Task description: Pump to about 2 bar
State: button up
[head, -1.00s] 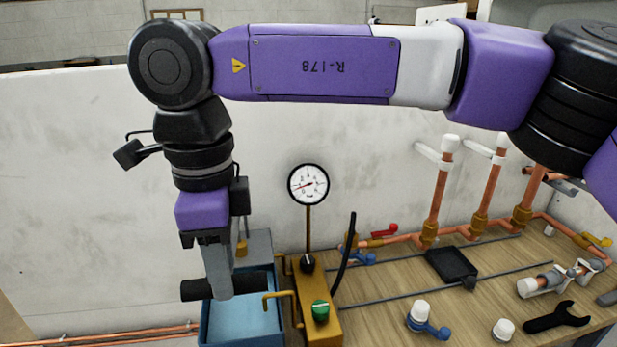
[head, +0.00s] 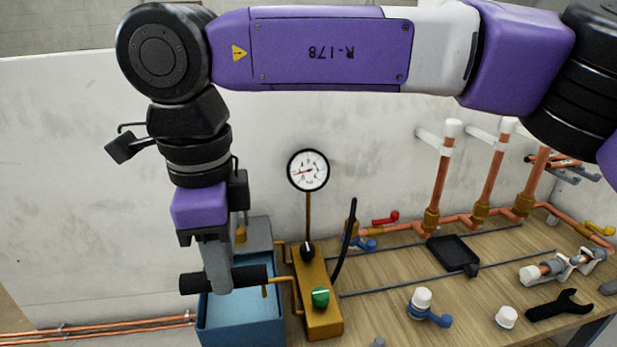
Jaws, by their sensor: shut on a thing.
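The pressure gauge (head: 308,170) is a round white dial with a black rim on a brass stem. Its dark needle points left and slightly down; the figures are too small to read surely. Below it is the brass pump block (head: 319,318) with a black knob (head: 307,251) and a green knob (head: 320,298). A blue water tank (head: 240,331) stands at its left. My gripper (head: 218,283) points down over the tank and is shut on the black pump handle (head: 249,275), a horizontal bar. The fingers hide the bar's middle.
Copper pipes with white caps (head: 453,128) rise at the right of the wooden bench. A black tray (head: 453,253), a blue-handled valve (head: 430,314), a white cap (head: 506,317) and a black wrench (head: 560,305) lie right of the pump. The wall is close behind.

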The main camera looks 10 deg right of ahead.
jog(key=shift+t, duration=0.9)
jog(key=shift+s+d+f+b, duration=0.1)
jog(key=shift+s+f+b, duration=0.05)
jog(key=shift+f+b, duration=2.45)
jog(key=shift+r+b, duration=0.35)
jog(key=shift+r, duration=0.15)
jog(key=shift+f, duration=0.1)
